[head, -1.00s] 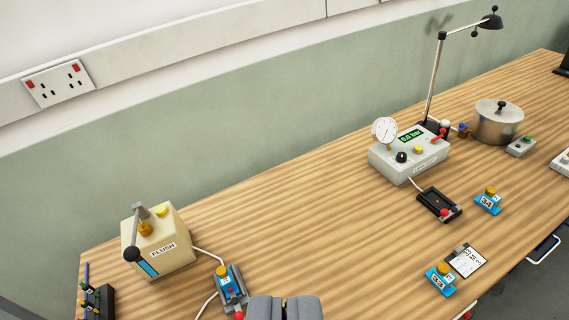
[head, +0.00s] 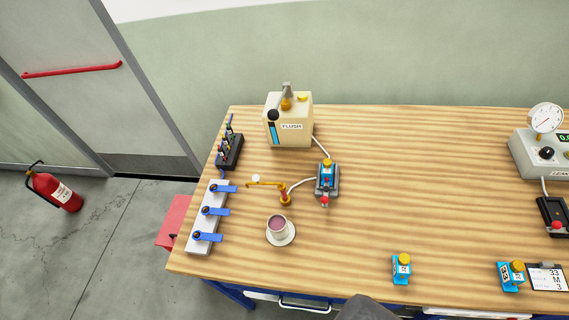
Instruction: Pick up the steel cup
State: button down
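Only a dark grey tip of my gripper (head: 366,308) shows at the bottom edge, right of the cup and nearer the camera. Its fingers are mostly out of frame, so their opening is hidden. The cup stands apart from it.
A brass spout (head: 285,198) stands just behind the cup. A white strip with blue levers (head: 208,215) lies to its left. A cream FLUSH box (head: 288,120), a blue cartridge in a grey holder (head: 327,180) and another blue cartridge (head: 401,270) are around. Bare wood lies right of the cup.

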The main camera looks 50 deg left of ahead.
aim_at(277, 225)
jog(key=k, duration=2.2)
jog(key=u, duration=0.55)
jog(key=i, duration=1)
jog(key=z, duration=0.05)
